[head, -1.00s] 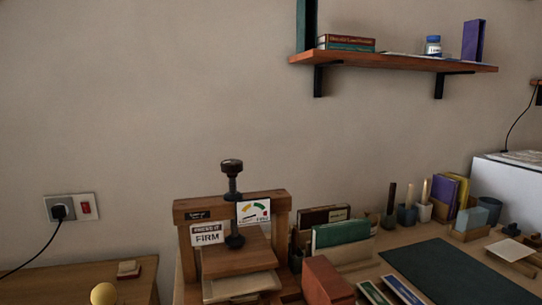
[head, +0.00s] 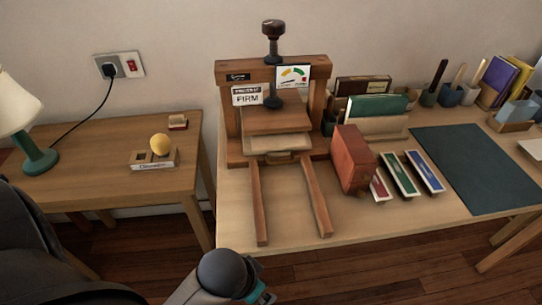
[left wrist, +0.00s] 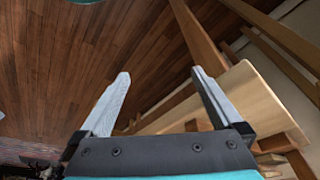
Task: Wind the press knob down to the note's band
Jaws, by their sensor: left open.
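The wooden press stands on the table's left part in the head view. Its dark knob (head: 273,28) tops a dark screw above the top beam (head: 235,71). The note (head: 247,95) on the front reads FIRM, with a smaller heading above. The gauge card (head: 293,76) has a coloured arc and a needle. A wooden platen (head: 275,121) sits over a pale stack (head: 278,142). My left gripper (left wrist: 160,100) is open and empty in the left wrist view, over the floor and a table edge, far from the knob. My right gripper is not in view.
Two rails (head: 317,197) run forward from the press. A red-brown block (head: 353,160) and several coloured boxes (head: 399,174) stand to its right, beside a dark mat (head: 475,167). A side table (head: 110,187) at left holds a lamp (head: 22,120) and a yellow ball (head: 160,144).

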